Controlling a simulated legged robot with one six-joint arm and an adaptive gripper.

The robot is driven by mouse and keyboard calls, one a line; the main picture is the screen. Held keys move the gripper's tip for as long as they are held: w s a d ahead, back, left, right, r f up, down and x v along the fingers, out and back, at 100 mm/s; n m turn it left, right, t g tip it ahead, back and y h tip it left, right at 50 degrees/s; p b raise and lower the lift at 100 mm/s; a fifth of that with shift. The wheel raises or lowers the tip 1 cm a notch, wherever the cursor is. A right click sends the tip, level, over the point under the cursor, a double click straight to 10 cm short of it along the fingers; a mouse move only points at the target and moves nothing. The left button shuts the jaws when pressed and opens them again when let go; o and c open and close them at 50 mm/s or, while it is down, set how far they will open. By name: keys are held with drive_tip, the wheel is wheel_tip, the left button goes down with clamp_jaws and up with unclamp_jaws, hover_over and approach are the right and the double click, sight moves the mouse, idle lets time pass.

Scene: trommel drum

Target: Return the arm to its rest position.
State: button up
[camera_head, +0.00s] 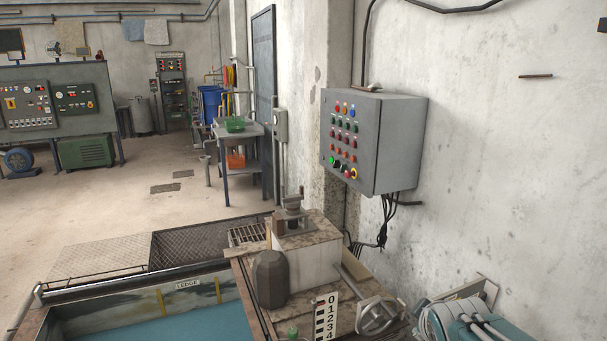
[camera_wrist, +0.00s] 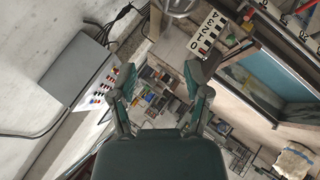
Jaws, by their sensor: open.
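My gripper (camera_wrist: 158,85) shows in the wrist view, its two teal-padded fingers spread wide apart. Nothing is held between them; the room behind shows through the gap. The wrist view is turned over, with the grey control box (camera_wrist: 78,72) to the left of the fingers and the white number plate (camera_wrist: 208,33) above them on the right. My gripper cannot be clearly made out in the head view.
The control box (camera_head: 374,143) with coloured buttons juts from the right wall. Below it stands a machine block (camera_head: 305,255) with a dark knob-like part (camera_head: 270,280) and a handwheel (camera_head: 376,317). A water basin (camera_head: 160,318) lies at lower left. The floor (camera_head: 110,205) beyond is mostly clear.

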drive_tip(key=s+a+m+g+y, duration=0.1)
drive_tip(key=s+a+m, duration=0.2)
drive_tip(key=s, duration=0.5)
drive_tip(key=s+a+m+g+y, duration=0.1)
drive_tip(key=s+a+m, duration=0.3)
drive_tip(key=s, duration=0.5)
drive_tip(key=shift+r+m+g, duration=0.4)
drive_tip(key=shift+m+g, duration=0.3)
drive_tip(key=shift+g, duration=0.1)
